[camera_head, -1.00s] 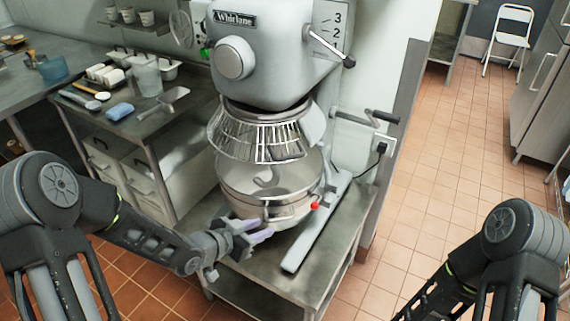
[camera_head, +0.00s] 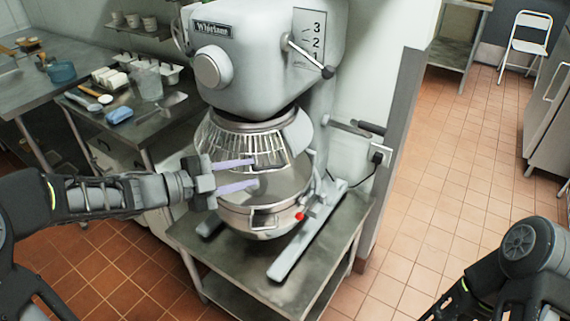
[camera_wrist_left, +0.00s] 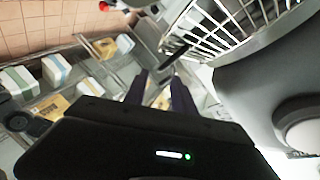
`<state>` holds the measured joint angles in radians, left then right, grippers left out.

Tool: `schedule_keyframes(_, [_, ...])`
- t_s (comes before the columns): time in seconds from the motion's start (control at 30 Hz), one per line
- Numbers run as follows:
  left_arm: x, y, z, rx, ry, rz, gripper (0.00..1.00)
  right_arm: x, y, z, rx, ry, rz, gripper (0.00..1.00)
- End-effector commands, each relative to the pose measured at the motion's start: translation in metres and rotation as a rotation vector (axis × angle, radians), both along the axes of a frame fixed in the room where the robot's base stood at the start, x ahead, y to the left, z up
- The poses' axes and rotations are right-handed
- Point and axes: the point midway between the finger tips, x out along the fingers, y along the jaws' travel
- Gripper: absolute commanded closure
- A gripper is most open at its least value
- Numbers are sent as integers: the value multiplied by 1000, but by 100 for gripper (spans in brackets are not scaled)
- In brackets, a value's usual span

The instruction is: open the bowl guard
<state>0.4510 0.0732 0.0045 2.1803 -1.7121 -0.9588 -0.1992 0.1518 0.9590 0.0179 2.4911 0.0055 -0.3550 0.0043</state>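The bowl guard (camera_head: 232,142) is a wire cage around the top of the steel mixing bowl (camera_head: 285,190), under the grey mixer head (camera_head: 265,60). The cage also shows at the upper right of the left wrist view (camera_wrist_left: 225,28). My left gripper (camera_head: 254,173) is open in front of the guard and bowl, fingers pointing right, nothing between them. One finger is near the guard's lower edge and the other is lower, in front of the bowl; I cannot tell whether they touch. My right gripper is out of view; only my right arm shows at lower right.
The mixer stands on a low steel table (camera_head: 225,262). A speed lever (camera_head: 310,58) and a wall-side handle (camera_head: 350,130) stick out at right. A counter with a blue cloth (camera_head: 119,115) and containers is at left. The tiled floor (camera_head: 440,200) at right is clear.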

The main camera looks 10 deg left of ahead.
Motion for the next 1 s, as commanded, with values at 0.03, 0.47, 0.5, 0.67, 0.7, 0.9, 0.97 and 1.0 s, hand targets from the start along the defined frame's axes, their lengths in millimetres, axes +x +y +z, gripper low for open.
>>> schedule_keyframes(0.03, [-1, 1, 0, 6, -3, -2, 68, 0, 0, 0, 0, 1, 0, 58])
schedule_keyframes(0.47, [5, -5, -1, 1, -1, -3, 68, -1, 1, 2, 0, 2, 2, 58])
schedule_keyframes(0.5, [8, -8, -3, 2, 0, -4, 68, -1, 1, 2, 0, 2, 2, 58])
schedule_keyframes(0.67, [23, -24, -8, 1, 1, -3, 68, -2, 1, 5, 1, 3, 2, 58])
schedule_keyframes(0.7, [28, -29, -9, 2, 1, -5, 68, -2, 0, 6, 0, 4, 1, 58])
schedule_keyframes(0.9, [47, -48, -16, 2, 0, -3, 68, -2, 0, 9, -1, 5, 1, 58])
schedule_keyframes(0.97, [50, -51, -17, 2, 0, -2, 68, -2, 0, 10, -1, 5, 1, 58])
schedule_keyframes(1.0, [52, -52, -18, 2, 1, -1, 68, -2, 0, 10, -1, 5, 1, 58])
